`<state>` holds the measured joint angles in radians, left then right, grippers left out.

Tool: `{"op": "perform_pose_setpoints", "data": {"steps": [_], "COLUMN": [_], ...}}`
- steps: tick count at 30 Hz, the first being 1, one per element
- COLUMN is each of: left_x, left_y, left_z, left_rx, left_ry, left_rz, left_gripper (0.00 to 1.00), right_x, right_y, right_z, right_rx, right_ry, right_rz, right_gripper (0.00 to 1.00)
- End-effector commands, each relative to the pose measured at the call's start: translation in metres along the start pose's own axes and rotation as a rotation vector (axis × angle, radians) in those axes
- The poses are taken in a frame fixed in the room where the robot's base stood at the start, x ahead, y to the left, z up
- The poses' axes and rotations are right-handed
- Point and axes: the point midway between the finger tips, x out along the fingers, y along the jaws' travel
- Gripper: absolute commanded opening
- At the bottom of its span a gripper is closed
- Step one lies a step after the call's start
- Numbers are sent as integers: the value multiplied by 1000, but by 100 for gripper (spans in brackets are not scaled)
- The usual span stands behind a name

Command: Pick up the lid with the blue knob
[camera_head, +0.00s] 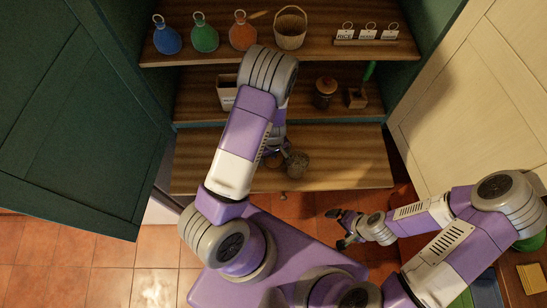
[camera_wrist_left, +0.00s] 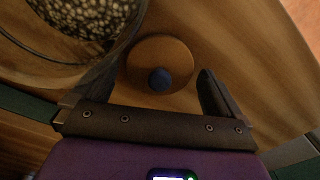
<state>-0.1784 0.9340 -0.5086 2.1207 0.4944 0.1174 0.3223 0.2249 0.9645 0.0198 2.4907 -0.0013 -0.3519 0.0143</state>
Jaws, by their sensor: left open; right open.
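The lid (camera_wrist_left: 144,56) is a round wooden disc with a blue knob (camera_wrist_left: 160,80), lying on the wooden shelf in the left wrist view. In the head view a sliver of the lid (camera_head: 273,161) shows beside my left arm, which hides most of that spot. My left gripper (camera_wrist_left: 157,88) is open, with one finger on each side of the knob and nothing held; I cannot tell its height above the lid. My right gripper (camera_head: 343,228) is open and empty, low in front of the shelf and right of centre.
A glass jar (camera_head: 298,163) with speckled contents stands close beside the lid; in the left wrist view the jar (camera_wrist_left: 85,20) is near the left finger. Upper shelves hold several flasks, a basket (camera_head: 290,28) and a dark jar (camera_head: 325,92). The lower shelf (camera_head: 350,160) is clear to the right.

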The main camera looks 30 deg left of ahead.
Motion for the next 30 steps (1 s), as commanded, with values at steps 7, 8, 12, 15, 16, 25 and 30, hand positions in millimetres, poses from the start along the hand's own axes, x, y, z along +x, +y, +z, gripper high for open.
{"op": "perform_pose_setpoints", "data": {"steps": [7,8,12,15,16,25,30], "left_x": [0,0,-1,-1,-1,-29,-65], "left_y": [0,0,0,0,0,1,2], "left_z": [0,0,0,0,0,0,0], "left_rx": [0,0,0,0,0,4,4], "left_ry": [0,0,0,0,0,3,3], "left_rz": [0,0,0,0,0,3,3], "left_gripper": [72,68,52,52,52,52,52], "right_x": [0,0,0,0,0,-5,-12], "right_y": [0,0,0,0,0,-2,-4], "right_z": [0,0,0,0,0,0,0], "right_rx": [0,0,0,0,0,0,0], "right_ry": [0,0,0,0,0,0,0], "right_rz": [0,0,0,0,0,0,0], "right_gripper": [100,100,100,100,100,100,100]}}
